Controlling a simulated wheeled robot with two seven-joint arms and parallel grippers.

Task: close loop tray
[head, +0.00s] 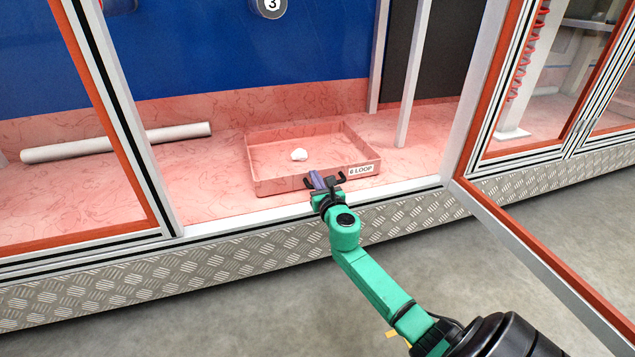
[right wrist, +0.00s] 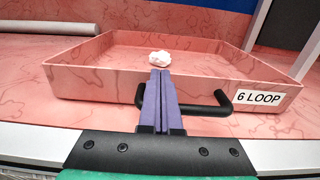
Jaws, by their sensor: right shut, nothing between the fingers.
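The loop tray (head: 275,183) is a shallow, open, pink marbled box with a "6 LOOP" label on its front. It sits on the pink floor of the cabinet, just behind the front sill. A small white lump (head: 299,155) lies inside it. A black bar handle (right wrist: 212,106) is on the tray's front wall. My right gripper (head: 318,180) is at the tray's front, with its purple fingers shut and empty. In the right wrist view the fingers (right wrist: 158,98) overlap the handle; I cannot tell whether they touch it. My left gripper is not in view.
A white tube (head: 115,143) lies on the cabinet floor to the left. A white post (head: 412,75) stands right of the tray. An orange-edged door (head: 545,255) stands open at the right, near my right arm. A framed panel (head: 75,120) closes the left side.

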